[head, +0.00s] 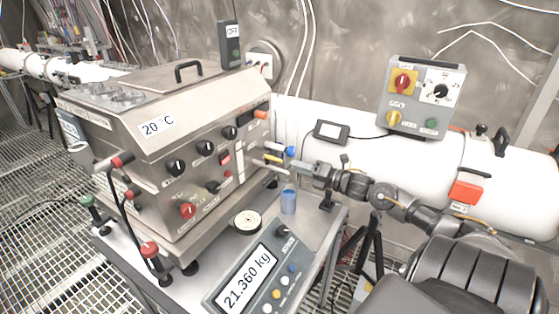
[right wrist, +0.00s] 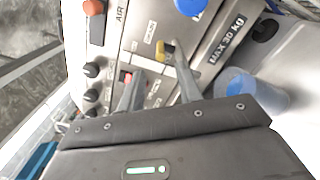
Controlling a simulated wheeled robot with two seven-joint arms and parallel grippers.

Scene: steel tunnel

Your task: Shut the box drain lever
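The steel box (head: 195,130) stands on a bench and carries a "20 °C" label, knobs and levers. On its right face a yellow-tipped lever (head: 272,158) and a blue-ended part (head: 289,151) stick out; I cannot read which is marked drain. In the right wrist view, the yellow tip (right wrist: 166,48) lies near my fingertips, with the blue end (right wrist: 190,6) beyond. My right gripper (head: 284,164) is at this face, its two fingers apart around the yellow tip's area; contact is unclear. It also shows in the right wrist view (right wrist: 158,60). My left gripper is out of view.
A blue cup (head: 288,199) stands below my right gripper. A white cylinder (head: 340,160) with a control panel (head: 424,98) is behind my right arm.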

